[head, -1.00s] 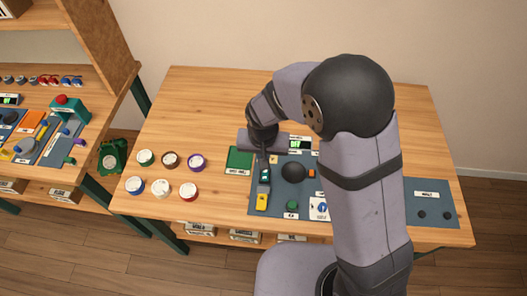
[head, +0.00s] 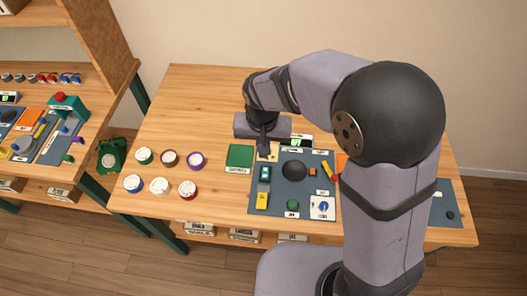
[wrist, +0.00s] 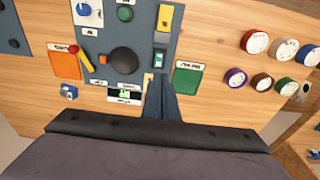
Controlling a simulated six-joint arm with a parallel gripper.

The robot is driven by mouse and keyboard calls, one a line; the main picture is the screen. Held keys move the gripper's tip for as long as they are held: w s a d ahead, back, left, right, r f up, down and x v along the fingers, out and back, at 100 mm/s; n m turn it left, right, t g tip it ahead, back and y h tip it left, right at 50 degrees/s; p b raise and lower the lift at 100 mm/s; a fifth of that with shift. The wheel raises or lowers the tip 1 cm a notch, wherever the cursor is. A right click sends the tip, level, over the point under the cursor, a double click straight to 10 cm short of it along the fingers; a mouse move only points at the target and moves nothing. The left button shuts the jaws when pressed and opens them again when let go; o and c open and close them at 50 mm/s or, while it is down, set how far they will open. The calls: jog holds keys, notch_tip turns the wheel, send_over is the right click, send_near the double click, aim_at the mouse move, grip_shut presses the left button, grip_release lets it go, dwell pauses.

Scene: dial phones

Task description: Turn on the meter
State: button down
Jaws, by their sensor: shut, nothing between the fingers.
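A small display with lit green characters (head: 293,141) stands at the back edge of the blue-grey panel (head: 252,208). It also shows in the wrist view (wrist: 124,94), with white labels around it; I cannot read them. A green switch (head: 265,173) sits at the panel's back left, above a yellow block (head: 262,200); it also shows in the wrist view (wrist: 160,58). My gripper (head: 264,155) is shut and empty, pointing down just behind the green switch. In the wrist view my gripper's fingertips (wrist: 159,76) are beside a small beige part (wrist: 148,77). Contact cannot be told.
A black dome (head: 293,171), a green knob (head: 292,205) and a blue dial on a white plate (head: 323,207) sit on the panel. A green square pad (head: 239,157) lies to its left. Several round dials stand further left. My arm hides the right side.

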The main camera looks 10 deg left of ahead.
jog(key=w+a+f+n+b, duration=0.2)
jog(key=a+f+b, duration=0.5)
jog(key=a, duration=0.1)
jog(key=d+r+m+h, duration=0.3)
jog(key=r+m, duration=0.4)
jog(key=m, duration=1.2)
jog(key=shift+s+d+r+m+g, duration=0.15)
jog(key=shift+d+r+m+g, duration=0.2)
jog(key=shift+d, duration=0.35)
